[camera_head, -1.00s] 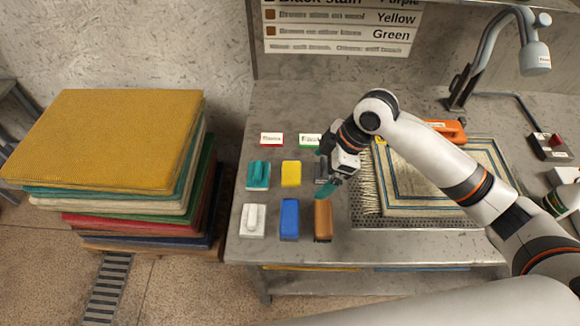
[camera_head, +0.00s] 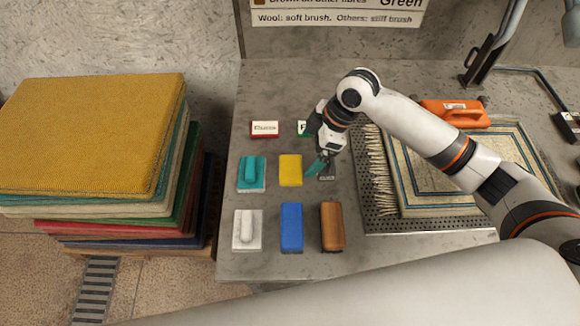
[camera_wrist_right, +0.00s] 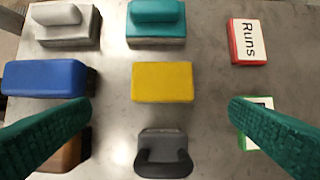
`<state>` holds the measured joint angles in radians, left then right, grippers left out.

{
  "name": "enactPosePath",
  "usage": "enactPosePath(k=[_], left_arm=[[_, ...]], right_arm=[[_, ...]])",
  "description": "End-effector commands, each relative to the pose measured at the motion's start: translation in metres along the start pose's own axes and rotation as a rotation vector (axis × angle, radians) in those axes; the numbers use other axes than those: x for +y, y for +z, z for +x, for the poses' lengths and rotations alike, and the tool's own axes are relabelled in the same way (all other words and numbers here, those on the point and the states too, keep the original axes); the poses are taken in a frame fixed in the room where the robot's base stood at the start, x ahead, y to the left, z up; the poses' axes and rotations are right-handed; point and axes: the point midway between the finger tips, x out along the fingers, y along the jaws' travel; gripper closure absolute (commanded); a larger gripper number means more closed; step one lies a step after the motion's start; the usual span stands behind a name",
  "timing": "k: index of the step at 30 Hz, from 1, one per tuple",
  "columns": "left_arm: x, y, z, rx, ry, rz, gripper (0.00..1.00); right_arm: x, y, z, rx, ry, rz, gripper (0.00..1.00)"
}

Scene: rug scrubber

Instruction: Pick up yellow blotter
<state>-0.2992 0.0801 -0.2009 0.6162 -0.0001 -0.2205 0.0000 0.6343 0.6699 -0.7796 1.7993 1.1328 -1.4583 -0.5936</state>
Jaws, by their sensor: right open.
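The yellow blotter (camera_head: 290,170) lies flat on the grey workbench, between a teal block with a handle and my right gripper (camera_head: 322,165). In the right wrist view the yellow blotter (camera_wrist_right: 162,82) sits in the upper middle, beyond and between the two green fingers of my right gripper (camera_wrist_right: 160,132). The fingers are wide apart with nothing held, and do not touch the blotter. In the head view the gripper is just right of the blotter, above the bench. My left gripper is not in view.
Close by stand the teal block (camera_head: 250,174), white block (camera_head: 248,230), blue block (camera_head: 291,228) and brown brush (camera_head: 332,227). A dark handled item (camera_wrist_right: 162,153) lies under my gripper. A "Runs" card (camera_wrist_right: 248,41) is near. The rug (camera_head: 430,170) lies right; stacked rugs (camera_head: 90,130) left.

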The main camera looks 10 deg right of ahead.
Motion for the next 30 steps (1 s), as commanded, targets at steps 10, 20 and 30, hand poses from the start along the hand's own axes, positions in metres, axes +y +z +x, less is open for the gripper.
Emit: enactPosePath(k=[10, 20, 30], left_arm=[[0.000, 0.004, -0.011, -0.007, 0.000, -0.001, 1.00], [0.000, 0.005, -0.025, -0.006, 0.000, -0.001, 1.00], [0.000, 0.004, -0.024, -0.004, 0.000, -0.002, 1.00]], right_arm=[[-0.001, 0.001, 0.036, 0.000, 0.000, 0.000, 0.00], [-0.006, 0.002, 0.080, 0.000, 0.000, 0.000, 0.00], [-0.006, 0.001, 0.085, 0.001, -0.001, -0.001, 0.08]])
